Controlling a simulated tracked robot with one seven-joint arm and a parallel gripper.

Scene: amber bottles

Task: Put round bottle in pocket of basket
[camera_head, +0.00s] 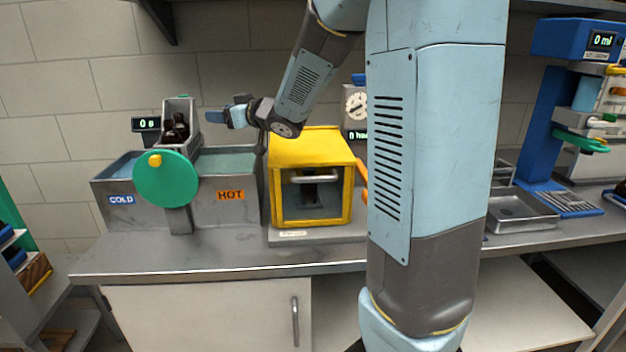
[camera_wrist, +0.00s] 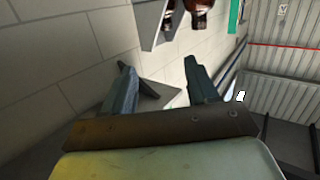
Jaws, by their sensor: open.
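The basket (camera_head: 181,150) is a grey metal box held above the cold and hot tanks. Dark amber bottles (camera_head: 176,130) stand in it, and I cannot tell which is round. My gripper (camera_head: 222,117) is to the right of the basket at about the height of its upper part, apart from it. In the wrist view my gripper (camera_wrist: 160,84) has its two fingers spread with nothing between them. Ahead of the fingers, a bit of the basket (camera_wrist: 150,28) shows at the top edge, with amber bottles (camera_wrist: 199,10) cut off by the frame.
The cold tank (camera_head: 121,184) and hot tank (camera_head: 228,180) stand below the basket, with a green wheel (camera_head: 165,179) in front. A yellow cabinet (camera_head: 308,143) stands right of the hot tank, below my arm. A blue machine (camera_head: 553,130) is at the far right.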

